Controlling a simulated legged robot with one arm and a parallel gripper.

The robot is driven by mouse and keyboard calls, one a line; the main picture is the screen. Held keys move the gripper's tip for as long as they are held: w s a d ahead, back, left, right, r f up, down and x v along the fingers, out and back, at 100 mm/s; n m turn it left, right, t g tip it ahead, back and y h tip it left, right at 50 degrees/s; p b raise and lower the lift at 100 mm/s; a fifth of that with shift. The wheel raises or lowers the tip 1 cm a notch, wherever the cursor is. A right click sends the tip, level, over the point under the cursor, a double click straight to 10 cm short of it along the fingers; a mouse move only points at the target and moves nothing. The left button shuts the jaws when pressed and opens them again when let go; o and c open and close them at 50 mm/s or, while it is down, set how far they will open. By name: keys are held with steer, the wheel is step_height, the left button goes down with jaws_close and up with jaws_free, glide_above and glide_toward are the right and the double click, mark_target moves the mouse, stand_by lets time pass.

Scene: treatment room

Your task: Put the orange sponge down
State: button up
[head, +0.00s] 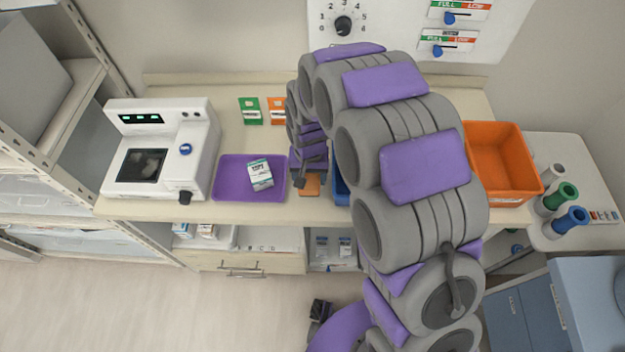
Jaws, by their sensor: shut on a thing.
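The orange sponge (311,186) shows as a small orange patch right at the tip of my gripper (299,179), near the front edge of the counter (232,208). My gripper points down and is shut on the sponge. My own arm hides part of the sponge and the fingers. I cannot tell whether the sponge touches the counter or is held just above it. It is between a purple tray (228,193) on the left and a blue container (341,190) on the right.
The tray holds a small white and green box (260,174). A white machine (196,135) stands at the left. An orange bin (519,150) stands at the right. My arm hides the middle of the counter.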

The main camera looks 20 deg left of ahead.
mark_target(310, 180)
steer(key=a, duration=0.1)
steer(key=w+a+f, duration=0.1)
steer(key=shift+a, duration=0.3)
steer(key=shift+s+a+f+b, duration=0.1)
steer(key=shift+a+f+b, duration=0.3)
steer(key=shift+f, duration=0.45)
steer(key=shift+s+d+f, duration=0.1)
steer(key=shift+d+f, duration=0.3)
steer(key=shift+d, duration=0.25)
steer(key=shift+s+d+f, duration=0.1)
steer(key=shift+d+f, duration=0.25)
steer(key=shift+d, duration=0.25)
steer(key=shift+w+d+r, duration=0.1)
steer(key=shift+w+d, duration=0.15)
steer(key=shift+d, duration=0.05)
steer(key=o, duration=0.5)
steer(key=shift+a, duration=0.2)
steer(key=shift+o, duration=1.3)
steer(key=shift+s+a, duration=0.1)
steer(key=shift+a, duration=0.6)
steer(key=shift+o, duration=0.9)
steer(key=shift+d, duration=0.35)
